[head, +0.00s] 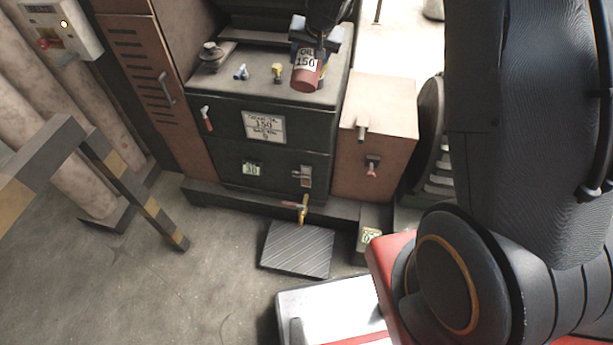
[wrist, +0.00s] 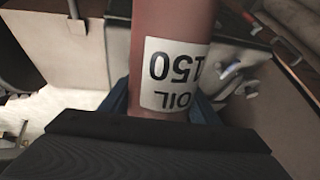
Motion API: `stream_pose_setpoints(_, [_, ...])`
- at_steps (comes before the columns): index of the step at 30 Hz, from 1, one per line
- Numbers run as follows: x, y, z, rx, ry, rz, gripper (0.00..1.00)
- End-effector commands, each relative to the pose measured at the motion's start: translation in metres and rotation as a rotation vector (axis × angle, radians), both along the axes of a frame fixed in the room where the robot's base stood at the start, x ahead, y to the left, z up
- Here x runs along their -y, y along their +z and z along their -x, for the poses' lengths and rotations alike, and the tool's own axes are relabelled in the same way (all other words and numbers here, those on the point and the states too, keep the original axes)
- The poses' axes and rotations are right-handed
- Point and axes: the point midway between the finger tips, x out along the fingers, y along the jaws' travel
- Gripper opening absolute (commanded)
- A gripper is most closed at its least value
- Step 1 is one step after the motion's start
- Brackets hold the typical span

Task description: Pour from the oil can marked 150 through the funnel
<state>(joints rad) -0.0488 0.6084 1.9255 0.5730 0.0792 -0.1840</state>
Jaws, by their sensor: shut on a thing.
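The red oil can (head: 306,82) carries a white label reading "OIL 150" and hangs tilted above the top of the dark green machine (head: 225,135). My gripper (head: 314,45) is shut around it. In the wrist view the can (wrist: 172,22) fills the middle, its label upside down, with blue finger parts at both sides. I cannot make out a funnel for certain. A grey round fitting (head: 211,54) stands at the machine top's left. Whether the can touches the top is not clear.
A small blue valve (head: 241,72) and a brass fitting (head: 277,73) stand on the machine top, left of the can. A brown box (head: 377,135) adjoins on the right. A striped railing (head: 125,178) stands at left. The left floor is clear.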

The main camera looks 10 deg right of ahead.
Motion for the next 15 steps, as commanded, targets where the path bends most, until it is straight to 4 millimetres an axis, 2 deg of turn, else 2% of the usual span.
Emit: stream_pose_setpoints(15, [0.0005,0.0046,-0.0002,-0.025,-0.001,-0.010,0.29])
